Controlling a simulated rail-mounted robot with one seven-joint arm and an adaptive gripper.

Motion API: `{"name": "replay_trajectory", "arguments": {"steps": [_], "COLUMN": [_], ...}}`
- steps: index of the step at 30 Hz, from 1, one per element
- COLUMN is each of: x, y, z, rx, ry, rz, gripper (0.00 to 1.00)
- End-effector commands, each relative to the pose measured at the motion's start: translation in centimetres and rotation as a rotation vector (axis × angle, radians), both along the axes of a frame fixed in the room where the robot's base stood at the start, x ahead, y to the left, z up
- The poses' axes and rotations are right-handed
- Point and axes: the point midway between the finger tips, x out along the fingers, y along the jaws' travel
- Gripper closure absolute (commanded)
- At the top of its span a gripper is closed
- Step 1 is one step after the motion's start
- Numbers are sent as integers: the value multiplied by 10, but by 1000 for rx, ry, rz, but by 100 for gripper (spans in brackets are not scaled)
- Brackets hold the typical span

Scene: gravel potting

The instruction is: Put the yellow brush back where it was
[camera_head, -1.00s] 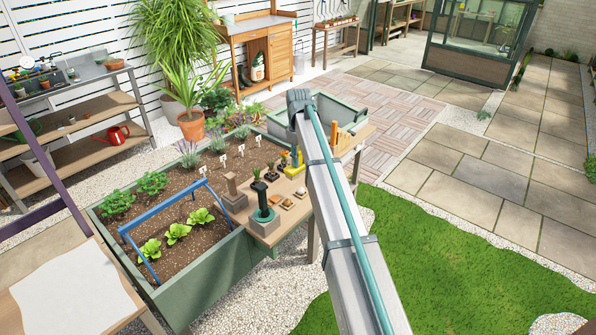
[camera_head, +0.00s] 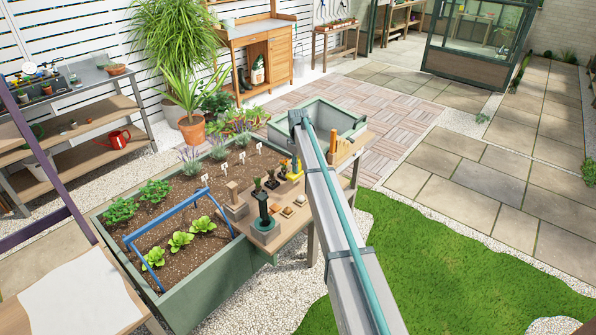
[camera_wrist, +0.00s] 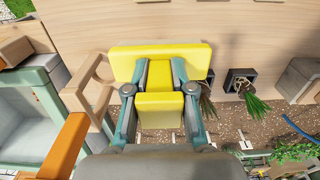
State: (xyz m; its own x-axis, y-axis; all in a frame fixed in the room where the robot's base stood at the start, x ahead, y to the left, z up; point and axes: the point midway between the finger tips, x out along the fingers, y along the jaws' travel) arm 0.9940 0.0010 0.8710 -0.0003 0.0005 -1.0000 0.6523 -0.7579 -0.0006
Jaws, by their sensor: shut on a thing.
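In the wrist view my gripper (camera_wrist: 160,88) is shut on the yellow brush (camera_wrist: 160,62), with a grey-green finger on each side of its narrow middle. The brush's long yellow bar lies crosswise beyond the fingers, over the pale wooden table (camera_wrist: 150,20). I cannot tell whether the brush touches the table. In the head view, a small yellow patch (camera_head: 297,165) shows beside my arm at the potting table (camera_head: 262,240); my fingers are hidden there.
A wooden holder (camera_wrist: 92,92) and an orange handle (camera_wrist: 62,148) are close left of my gripper. Dark square pots with plants (camera_wrist: 240,80) stand to the right. A green planter bed (camera_head: 190,290) with a blue handle (camera_head: 165,212) adjoins the table.

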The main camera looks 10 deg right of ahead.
Motion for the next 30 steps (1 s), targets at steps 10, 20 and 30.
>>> {"name": "replay_trajectory", "arguments": {"steps": [10,20,30], "x": [9,9,9], "y": [-1,-1,-1], "z": [-27,-42,-45], "rx": [0,1,0], "ry": [1,-1,0], "rz": [0,0,0], "gripper": [100,100,52]}}
